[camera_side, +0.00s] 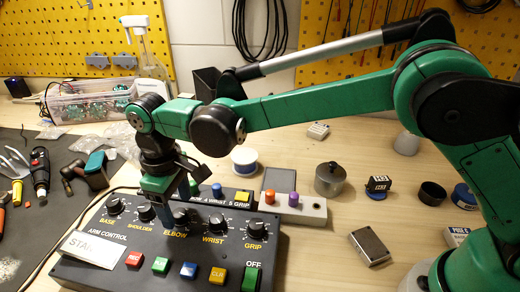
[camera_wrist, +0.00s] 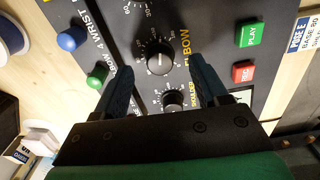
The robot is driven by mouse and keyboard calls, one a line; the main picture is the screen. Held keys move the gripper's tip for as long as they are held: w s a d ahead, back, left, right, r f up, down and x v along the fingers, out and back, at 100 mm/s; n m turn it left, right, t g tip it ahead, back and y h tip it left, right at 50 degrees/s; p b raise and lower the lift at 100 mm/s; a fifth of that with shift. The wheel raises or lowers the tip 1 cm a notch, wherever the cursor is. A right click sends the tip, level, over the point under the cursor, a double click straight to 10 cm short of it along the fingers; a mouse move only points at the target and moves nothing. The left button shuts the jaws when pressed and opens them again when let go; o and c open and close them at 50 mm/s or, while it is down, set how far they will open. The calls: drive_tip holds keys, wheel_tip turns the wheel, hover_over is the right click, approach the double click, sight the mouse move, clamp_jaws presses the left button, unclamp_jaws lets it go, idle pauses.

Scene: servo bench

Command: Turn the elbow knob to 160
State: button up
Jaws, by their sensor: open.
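The elbow knob (camera_wrist: 160,62) is a round black dial with a pale scale, beside the yellow ELBOW label on the black control box. In the wrist view it lies between and just beyond the tips of my gripper (camera_wrist: 160,70), whose two blue fingers stand apart with nothing held. In the side view my gripper (camera_side: 167,210) points down at the box (camera_side: 75,272) and partly hides the elbow knob (camera_side: 181,216). Contact cannot be made out. The knob's exact reading is too small to tell.
The shoulder knob (camera_wrist: 172,100) is close by, also between the fingers. The wrist knob (camera_side: 216,223) and grip knob (camera_side: 256,229) are to the right. Coloured buttons line the box front, with a white card (camera_side: 95,248). A tin (camera_side: 330,179) stands behind right.

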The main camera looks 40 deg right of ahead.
sight(181, 212)
drive_tip(key=shift+r, duration=2)
drive_tip(key=shift+d+r, duration=0.1)
drive_tip(key=shift+d, duration=0.1)
drive_tip(key=s+d+r+m+t+y, duration=0.1)
drive_tip(key=s+d+r+m+t, duration=0.15)
drive_tip(key=d, duration=0.45)
drive_tip(key=s+d+r+m+t, duration=0.15)
drive_tip(key=d+r, duration=0.25)
drive_tip(key=d, duration=0.4)
drive_tip(key=s+d+f+m+t+h, duration=0.1)
drive_tip(key=s+d+f+m+t, duration=0.2)
drive_tip(key=s+d, duration=0.3)
drive_tip(key=d+m, duration=0.1)
drive_tip(key=d, duration=0.2)
drive_tip(key=shift+s+f, duration=0.25)
drive_tip(key=shift+s, duration=0.05)
drive_tip(key=shift+d, duration=0.1)
